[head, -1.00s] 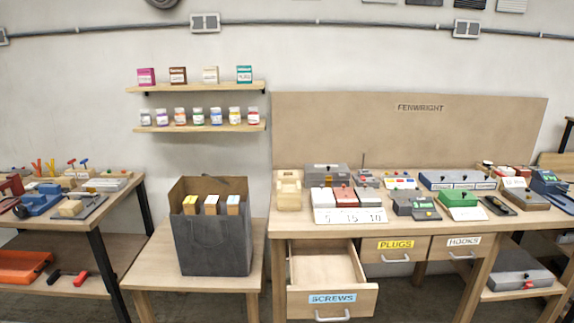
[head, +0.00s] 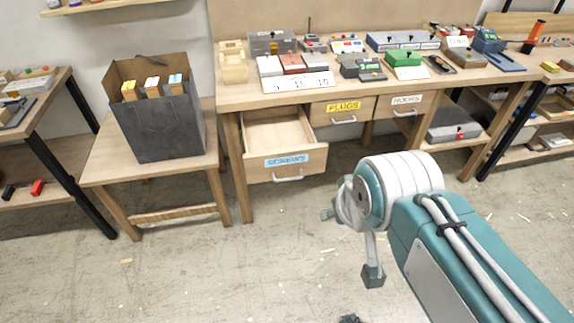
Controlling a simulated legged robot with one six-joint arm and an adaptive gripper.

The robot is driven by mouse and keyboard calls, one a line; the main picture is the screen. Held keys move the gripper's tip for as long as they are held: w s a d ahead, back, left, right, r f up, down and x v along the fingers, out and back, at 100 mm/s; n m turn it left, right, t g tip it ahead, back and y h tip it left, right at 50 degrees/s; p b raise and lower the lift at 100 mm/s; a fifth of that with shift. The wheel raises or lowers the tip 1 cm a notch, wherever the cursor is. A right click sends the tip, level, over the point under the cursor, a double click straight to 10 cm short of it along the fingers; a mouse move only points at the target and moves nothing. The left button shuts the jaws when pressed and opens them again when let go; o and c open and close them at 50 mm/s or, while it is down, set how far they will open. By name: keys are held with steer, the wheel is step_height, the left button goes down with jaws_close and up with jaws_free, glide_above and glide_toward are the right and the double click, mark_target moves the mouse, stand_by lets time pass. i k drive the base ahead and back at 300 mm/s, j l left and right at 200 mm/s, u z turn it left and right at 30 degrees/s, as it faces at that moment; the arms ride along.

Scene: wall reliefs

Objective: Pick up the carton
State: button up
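Three tall narrow cartons stand side by side in an open dark grey bag (head: 165,130). They are a yellow-topped carton (head: 129,90), a white-topped carton (head: 153,86) and a blue-topped carton (head: 176,84). Only their upper parts show; the bag wall hides the rest. I cannot tell which one the task means. My arm reaches in from the lower right, over the floor. My gripper (head: 358,245) is at its end, in front of the workbench, well right of and apart from the bag. It is seen partly behind the wrist, so its opening is unclear. No carton shows in it.
The bag stands on a small wooden table (head: 100,172). To its right is a workbench (head: 236,96) with boxes and tools on top. Its SCREWS drawer (head: 283,162) stands open and juts out. Another bench (head: 52,100) is at the left. The floor between is mostly clear.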

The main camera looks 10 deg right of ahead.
mark_target(177, 84)
steer(key=i+j+u, duration=0.25)
steer(key=i+j, duration=0.3)
steer(key=i+j+u, duration=0.25)
steer(key=i+j, duration=0.15)
steer(key=i, duration=0.2)
